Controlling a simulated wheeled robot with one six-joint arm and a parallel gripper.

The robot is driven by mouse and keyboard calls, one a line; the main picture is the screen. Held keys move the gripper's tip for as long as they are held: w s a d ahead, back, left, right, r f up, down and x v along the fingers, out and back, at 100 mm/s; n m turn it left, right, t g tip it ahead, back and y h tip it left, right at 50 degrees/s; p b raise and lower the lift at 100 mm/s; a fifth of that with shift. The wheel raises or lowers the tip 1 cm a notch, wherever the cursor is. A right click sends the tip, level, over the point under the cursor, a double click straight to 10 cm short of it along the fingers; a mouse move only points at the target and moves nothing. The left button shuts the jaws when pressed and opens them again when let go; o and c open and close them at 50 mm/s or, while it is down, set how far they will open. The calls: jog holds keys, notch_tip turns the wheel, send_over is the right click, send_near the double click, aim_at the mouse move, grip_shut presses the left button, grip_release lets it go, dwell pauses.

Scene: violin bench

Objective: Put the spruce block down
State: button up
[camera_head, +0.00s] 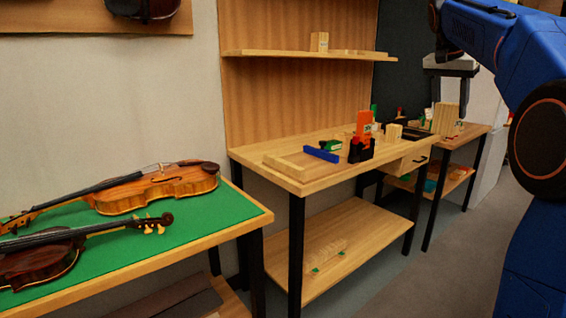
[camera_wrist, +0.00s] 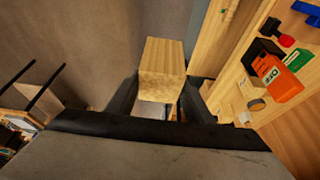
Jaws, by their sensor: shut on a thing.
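The spruce block (camera_wrist: 162,58) is a pale wooden block held between the two dark fingers of my gripper (camera_wrist: 160,102). In the wrist view it sticks out beyond the fingers, with grey floor behind it. In the head view my gripper (camera_head: 450,104) points down at the right, and the block (camera_head: 446,119) hangs below it, in front of the far right bench. I cannot tell how far the block is above or in front of that bench.
The right bench (camera_head: 476,130) stands beyond. Violins (camera_head: 165,188) lie on the green-topped table (camera_head: 200,225). Floor (camera_head: 400,270) is clear.

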jog(key=shift+s+f, duration=0.2)
jog(key=shift+f, duration=0.1)
jog(key=w+a+f+n, duration=0.1)
jog(key=w+f, duration=0.3)
jog(key=f, duration=0.3)
jog(key=w+a+f+n+y, duration=0.1)
jog(key=w+f, duration=0.4)
jog(key=f, duration=0.3)
jog(key=w+a+f+n, duration=0.1)
jog(key=w+f+n, duration=0.1)
jog(key=w+f, duration=0.35)
jog(key=w+a+f+n+t+y, duration=0.1)
jog(key=a+f, duration=0.2)
jog(key=f, duration=0.9)
jog(key=w+a+f+n, duration=0.1)
jog(key=w+a+f, duration=0.15)
jog(key=f, duration=0.85)
jog(key=s+a+f+n+y, duration=0.1)
jog(key=s+a+f, duration=0.2)
jog(key=f, duration=0.8)
jog(key=s+a+f+n, duration=0.2)
jog(key=s+a+f, duration=0.1)
jog(key=f, duration=0.8)
jog(key=s+a+f+n, duration=0.1)
jog(key=s+a+f, duration=0.3)
jog(key=s+f, duration=0.6)
notch_tip(320, 180, down, 4)
jog(key=shift+s+f+n+t+y, duration=0.25)
jog(key=shift+s+n+t+y, duration=0.05)
jog(key=shift+s+t, duration=0.1)
